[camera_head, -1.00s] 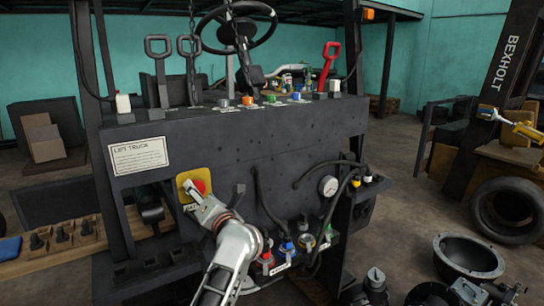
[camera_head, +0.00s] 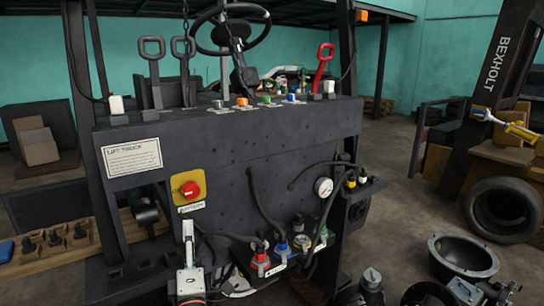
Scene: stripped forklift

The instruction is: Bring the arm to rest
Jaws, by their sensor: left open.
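My left gripper (camera_head: 187,228) comes in low at the left of the machine's front. It points up and is seen nearly edge-on, so the gap between its fingers is hard to see; it is open, and no object shows in it. It is below the red knob (camera_head: 190,189) on the yellow plate (camera_head: 182,177) and looks apart from it. The whole knob and the label under it are uncovered. Only the end of my left arm shows at the bottom edge.
The dark lift truck panel (camera_head: 225,150) fills the middle, with several coloured hose couplings (camera_head: 282,248) right of my gripper and a gauge (camera_head: 323,187) above them. A wooden block with dark pegs (camera_head: 50,255) lies left. A black bowl (camera_head: 463,258) and a tyre (camera_head: 503,210) are at right.

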